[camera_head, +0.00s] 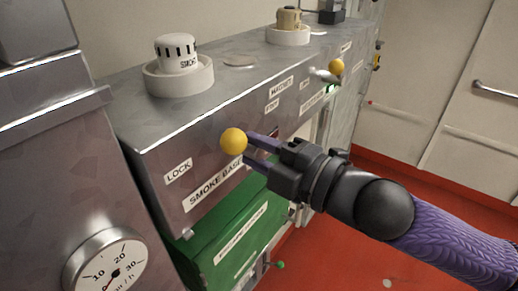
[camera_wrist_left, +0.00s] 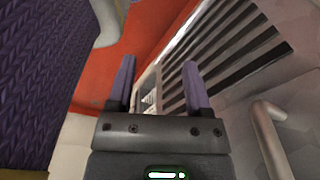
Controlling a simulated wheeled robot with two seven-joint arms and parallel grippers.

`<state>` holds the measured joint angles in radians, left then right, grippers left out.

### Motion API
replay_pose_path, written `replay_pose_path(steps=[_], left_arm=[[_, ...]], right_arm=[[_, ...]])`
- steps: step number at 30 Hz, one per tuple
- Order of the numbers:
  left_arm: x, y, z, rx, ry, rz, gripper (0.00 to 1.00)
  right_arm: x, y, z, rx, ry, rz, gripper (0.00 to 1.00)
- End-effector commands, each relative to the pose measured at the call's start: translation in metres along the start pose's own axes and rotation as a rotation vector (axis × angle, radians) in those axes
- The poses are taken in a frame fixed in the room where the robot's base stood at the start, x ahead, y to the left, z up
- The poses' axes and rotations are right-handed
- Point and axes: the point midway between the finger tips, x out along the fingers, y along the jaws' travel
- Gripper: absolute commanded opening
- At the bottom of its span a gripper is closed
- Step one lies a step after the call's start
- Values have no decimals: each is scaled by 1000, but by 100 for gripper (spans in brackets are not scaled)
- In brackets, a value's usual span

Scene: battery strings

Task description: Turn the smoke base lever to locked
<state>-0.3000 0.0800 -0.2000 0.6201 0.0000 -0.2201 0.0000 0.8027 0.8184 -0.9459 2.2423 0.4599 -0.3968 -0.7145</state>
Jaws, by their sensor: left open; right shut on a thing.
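The smoke base lever shows as a yellow ball knob (camera_head: 233,141) on the front of a grey metal cabinet (camera_head: 205,150). The LOCK label (camera_head: 178,170) is to its left and the SMOKE BASE label (camera_head: 213,185) is below it. My right gripper (camera_head: 257,151) is at the knob's right side with purple fingers, shut on the lever just behind the knob. The fingers hide the lever's shaft. A white smoke detector (camera_head: 177,56) sits upright in a round base (camera_head: 180,78) on top. My left gripper (camera_wrist_left: 158,90) is open and empty in the left wrist view.
A second yellow knob (camera_head: 336,67) and a tan detector (camera_head: 288,20) are farther back on the cabinet. A green panel (camera_head: 235,245) is below. A dial gauge (camera_head: 107,265) is at lower left. Red floor (camera_head: 330,255) is open at right. A slatted grille (camera_wrist_left: 215,55) is near my left gripper.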

Motion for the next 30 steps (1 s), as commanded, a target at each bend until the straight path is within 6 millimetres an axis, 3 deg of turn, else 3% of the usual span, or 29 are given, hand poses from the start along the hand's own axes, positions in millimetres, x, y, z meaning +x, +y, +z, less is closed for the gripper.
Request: replay_pose_path(steps=[3,4,8,17,20,27,30], left_arm=[[0,0,0,0,0,0,64],[0,0,0,0,0,0,64],[0,0,0,0,0,0,64],[2,0,0,0,0,0,64],[8,0,1,0,0,0,64],[30,1,3,0,-1,0,64],[16,0,1,0,0,0,64]], right_arm=[[0,0,0,-2,0,0,0],[0,0,0,-2,0,0,41],[0,0,0,-1,0,0,69],[-4,-1,0,-1,-1,0,70],[-18,-3,2,-4,-4,-2,70],[-77,-6,2,-5,-5,-7,70],[-87,1,2,7,-9,1,70]])
